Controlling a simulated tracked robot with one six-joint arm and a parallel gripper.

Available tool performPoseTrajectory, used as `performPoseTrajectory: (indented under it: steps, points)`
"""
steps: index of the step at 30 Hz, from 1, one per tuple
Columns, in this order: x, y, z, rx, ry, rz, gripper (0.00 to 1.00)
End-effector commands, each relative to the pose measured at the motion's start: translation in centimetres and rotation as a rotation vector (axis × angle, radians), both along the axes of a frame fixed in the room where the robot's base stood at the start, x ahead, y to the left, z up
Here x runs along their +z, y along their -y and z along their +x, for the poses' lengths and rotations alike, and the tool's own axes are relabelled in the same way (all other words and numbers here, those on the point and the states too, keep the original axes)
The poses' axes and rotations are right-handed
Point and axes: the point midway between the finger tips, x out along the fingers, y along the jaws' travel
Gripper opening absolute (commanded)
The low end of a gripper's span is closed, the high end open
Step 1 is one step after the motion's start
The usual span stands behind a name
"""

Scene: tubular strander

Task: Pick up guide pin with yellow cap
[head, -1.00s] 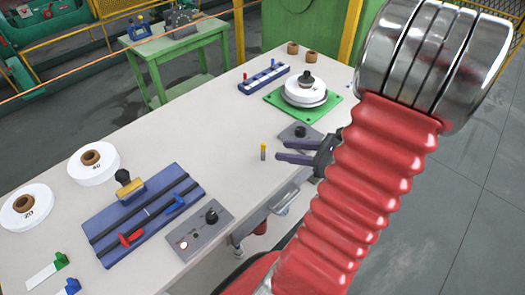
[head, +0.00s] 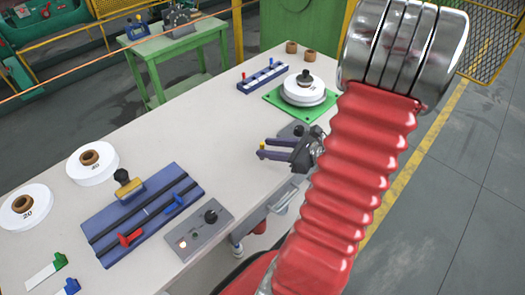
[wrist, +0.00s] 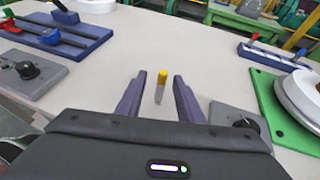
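The guide pin with yellow cap (wrist: 161,86) stands upright on the pale table, a short grey pin with a yellow top. In the wrist view it is between the two open purple fingers of my gripper (wrist: 158,92), with a gap on both sides. In the head view the yellow cap (head: 262,145) shows at the tips of my gripper (head: 266,148), and the near finger hides part of the pin's body. My gripper is low over the table and has not closed on the pin.
A grey knob box (wrist: 238,118) is just right of my gripper. A green plate (head: 278,102) with white discs (head: 304,96) is behind it. A blue fixture (head: 142,212) and another knob box (head: 200,235) lie to the left. The table between is clear.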

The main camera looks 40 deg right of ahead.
Motion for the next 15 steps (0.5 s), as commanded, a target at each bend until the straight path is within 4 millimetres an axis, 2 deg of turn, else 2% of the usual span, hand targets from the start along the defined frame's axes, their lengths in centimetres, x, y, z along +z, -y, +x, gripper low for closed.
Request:
performPoseTrajectory:
  steps: [6, 15]
  points:
    - [-0.8, -0.5, 1.7, 0.001, 0.0, -0.001, 0.34]
    - [-0.8, -0.6, 1.9, 0.0, -0.001, -0.001, 0.34]
